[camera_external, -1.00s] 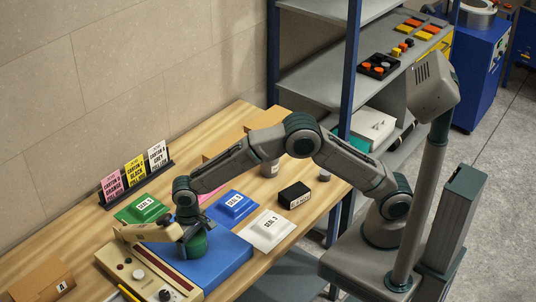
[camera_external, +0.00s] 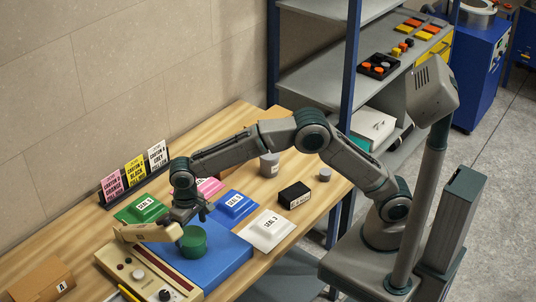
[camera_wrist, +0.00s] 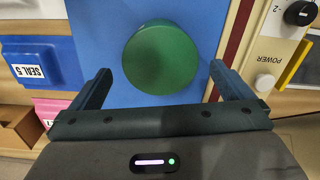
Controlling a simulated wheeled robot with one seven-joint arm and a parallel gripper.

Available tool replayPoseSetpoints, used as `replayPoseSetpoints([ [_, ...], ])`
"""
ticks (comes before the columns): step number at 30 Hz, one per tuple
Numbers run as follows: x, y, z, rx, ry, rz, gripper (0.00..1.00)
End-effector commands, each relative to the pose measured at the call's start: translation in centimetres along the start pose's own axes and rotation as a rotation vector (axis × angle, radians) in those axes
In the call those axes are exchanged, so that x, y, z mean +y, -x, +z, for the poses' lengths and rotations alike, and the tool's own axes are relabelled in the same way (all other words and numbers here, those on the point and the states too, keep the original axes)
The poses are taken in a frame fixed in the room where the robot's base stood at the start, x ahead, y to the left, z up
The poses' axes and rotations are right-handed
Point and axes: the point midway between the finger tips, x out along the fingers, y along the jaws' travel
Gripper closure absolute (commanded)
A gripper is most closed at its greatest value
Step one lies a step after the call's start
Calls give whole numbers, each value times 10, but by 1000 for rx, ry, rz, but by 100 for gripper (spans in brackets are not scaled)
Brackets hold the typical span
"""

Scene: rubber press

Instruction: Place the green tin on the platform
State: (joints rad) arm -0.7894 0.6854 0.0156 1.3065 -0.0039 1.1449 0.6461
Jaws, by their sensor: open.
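The green tin (camera_external: 193,241) stands upright on the blue platform (camera_external: 222,262), beside the beige control panel. In the wrist view the round top of the tin (camera_wrist: 160,57) shows ahead of my gripper (camera_wrist: 160,82), whose two fingers are spread wide on either side with clear gaps. My gripper (camera_external: 187,212) is above and behind the tin in the external view, apart from it and holding nothing. Bare blue platform (camera_wrist: 100,30) surrounds the tin in the wrist view.
The beige control panel (camera_external: 148,277) with knobs adjoins the platform's left side. Green, blue (camera_external: 236,206), white (camera_external: 266,230) and pink seal blocks lie behind and to the right. A black box (camera_external: 294,195), grey tins and a carton (camera_external: 42,279) stand on the bench.

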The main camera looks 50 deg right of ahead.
Motion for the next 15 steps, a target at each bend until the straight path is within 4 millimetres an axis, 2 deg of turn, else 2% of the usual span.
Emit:
replayPoseSetpoints([
  [3,0,24,-1,3,0,-2,0],
  [7,0,43,-1,2,0,-2,0],
  [15,0,56,0,-1,0,0,0],
])
